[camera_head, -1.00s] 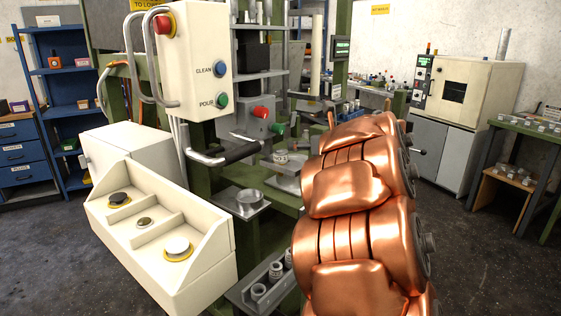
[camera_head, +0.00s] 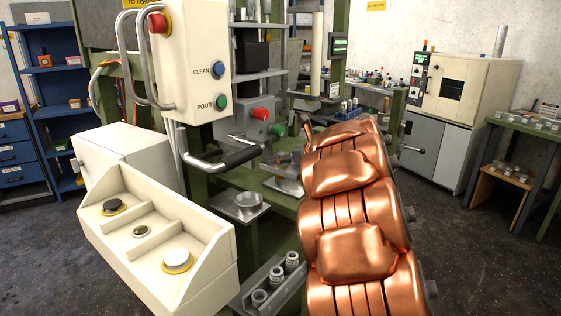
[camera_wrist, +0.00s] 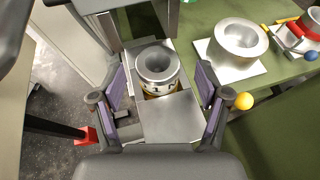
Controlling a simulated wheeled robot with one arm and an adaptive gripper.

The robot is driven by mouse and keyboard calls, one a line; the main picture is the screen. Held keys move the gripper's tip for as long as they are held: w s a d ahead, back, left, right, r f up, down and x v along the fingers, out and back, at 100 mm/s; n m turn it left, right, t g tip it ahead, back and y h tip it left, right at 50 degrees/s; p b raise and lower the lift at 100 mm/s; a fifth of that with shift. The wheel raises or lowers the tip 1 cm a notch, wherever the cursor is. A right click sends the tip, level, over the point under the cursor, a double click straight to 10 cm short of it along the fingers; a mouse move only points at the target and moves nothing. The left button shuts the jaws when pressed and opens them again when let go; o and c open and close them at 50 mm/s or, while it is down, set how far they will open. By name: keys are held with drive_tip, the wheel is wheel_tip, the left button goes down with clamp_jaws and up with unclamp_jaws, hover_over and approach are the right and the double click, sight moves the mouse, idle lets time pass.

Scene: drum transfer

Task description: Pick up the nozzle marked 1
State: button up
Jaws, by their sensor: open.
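Several small grey nozzles stand in a grey rack (camera_head: 284,299) at the bottom of the head view: a front one (camera_head: 258,297), a middle one (camera_head: 276,276) and a back one (camera_head: 291,261). I cannot read their numbers there. In the wrist view a round metal nozzle (camera_wrist: 156,68) with a wide dark bore stands upright between and beyond my fingers. It has dark marks on its near side, perhaps a 1, and a brass-coloured band below. My gripper (camera_wrist: 160,98) is open and empty, its two fingers apart on either side. My gripper is not visible in the head view.
A metal bowl (camera_head: 249,199) sits on a plate beside the rack; it also shows in the wrist view (camera_wrist: 240,40). A yellow ball (camera_wrist: 244,102) is close to the right finger. A cream button box (camera_head: 160,237) and a control box (camera_head: 196,60) stand left.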

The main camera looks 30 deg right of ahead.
drive_tip(key=shift+x, duration=1.25)
drive_tip(key=shift+a, duration=0.1)
drive_tip(key=shift+c, duration=0.2)
drive_tip(key=c, duration=1.3)
drive_tip(key=shift+o, duration=0.2)
drive_tip(key=shift+r, duration=0.15)
